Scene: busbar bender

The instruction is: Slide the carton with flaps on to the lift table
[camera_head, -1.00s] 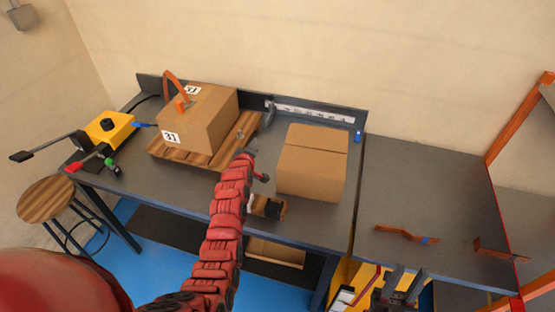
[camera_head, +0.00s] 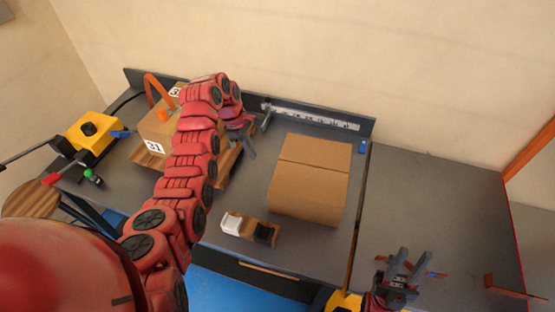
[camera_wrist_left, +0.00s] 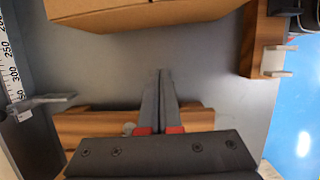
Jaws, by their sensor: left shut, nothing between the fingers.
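A plain brown carton (camera_head: 310,178) with a seam across its top stands on the grey bench, right of centre. Its top looks closed. Its lower part shows at the top of the left wrist view (camera_wrist_left: 140,12). The lift table is the grey top (camera_head: 435,200) right of the bench, with a narrow gap between them. My left gripper (camera_head: 251,154) is shut and empty, pointing down left of the carton and apart from it. Its fingers lie together in the left wrist view (camera_wrist_left: 160,80). My right gripper (camera_head: 403,264) is open and empty over the front of the lift table.
A labelled carton (camera_head: 157,145) sits on a wooden pallet (camera_head: 228,160) at left, partly hidden by my arm. A wooden block with white and black parts (camera_head: 250,229) lies before the plain carton. A ruler strip (camera_head: 315,118) runs behind. Brown brackets (camera_head: 513,289) lie on the lift table.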

